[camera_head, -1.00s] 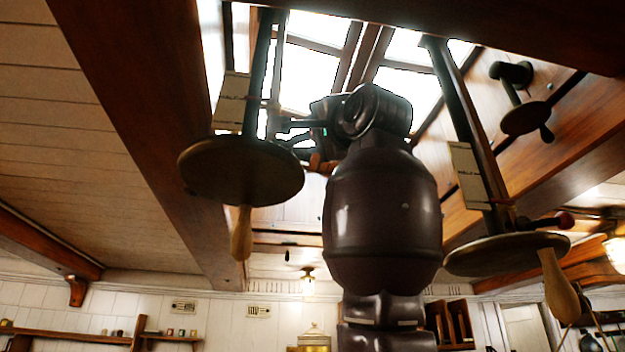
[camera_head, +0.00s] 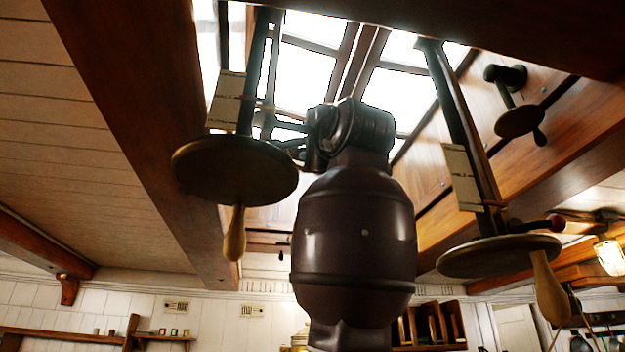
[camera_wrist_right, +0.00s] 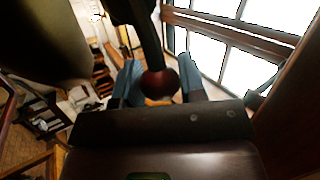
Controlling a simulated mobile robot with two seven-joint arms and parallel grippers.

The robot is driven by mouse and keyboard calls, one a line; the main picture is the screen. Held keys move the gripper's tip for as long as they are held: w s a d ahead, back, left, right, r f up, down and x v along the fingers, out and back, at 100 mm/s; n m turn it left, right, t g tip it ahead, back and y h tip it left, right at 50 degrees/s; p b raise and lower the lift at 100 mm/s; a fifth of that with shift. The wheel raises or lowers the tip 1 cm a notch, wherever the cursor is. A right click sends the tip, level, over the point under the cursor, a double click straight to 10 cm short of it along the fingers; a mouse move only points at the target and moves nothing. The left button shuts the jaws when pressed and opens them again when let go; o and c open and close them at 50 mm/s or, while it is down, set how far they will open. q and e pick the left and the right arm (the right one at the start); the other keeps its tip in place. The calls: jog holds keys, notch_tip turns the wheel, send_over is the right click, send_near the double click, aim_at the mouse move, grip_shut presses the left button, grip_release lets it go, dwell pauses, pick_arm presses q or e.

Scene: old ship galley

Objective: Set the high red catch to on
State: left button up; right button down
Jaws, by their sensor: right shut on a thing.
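In the right wrist view my right gripper (camera_wrist_right: 160,76) has its two bluish fingers on either side of a round red knob (camera_wrist_right: 160,85), shut on it. The knob is the end of the red catch, beside a dark post (camera_wrist_right: 148,40). In the head view my right arm rises through the middle, and its gripper (camera_head: 287,137) is beside the left hanging post (camera_head: 257,75). The held knob is hidden there. Another catch with a red knob (camera_head: 556,222) sticks out from the right hanging post (camera_head: 455,110). My left gripper is not in view.
A round crank wheel (camera_head: 235,170) with a wooden handle (camera_head: 234,235) hangs at left, close to my right arm. Another wheel (camera_head: 498,256) hangs at right. Wooden beams (camera_head: 135,120) frame the bright skylight (camera_head: 310,75). A smaller crank (camera_head: 520,120) is at upper right.

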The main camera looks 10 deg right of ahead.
jog(key=c, duration=0.8)
grip_release()
jog(key=shift+o, duration=0.5)
jog(key=shift+f, duration=0.1)
jog(key=shift+s+d+f, duration=0.1)
jog(key=shift+s+f, duration=0.05)
jog(key=shift+s, duration=0.1)
jog(key=b+v, duration=0.2)
jog(key=v, duration=0.8)
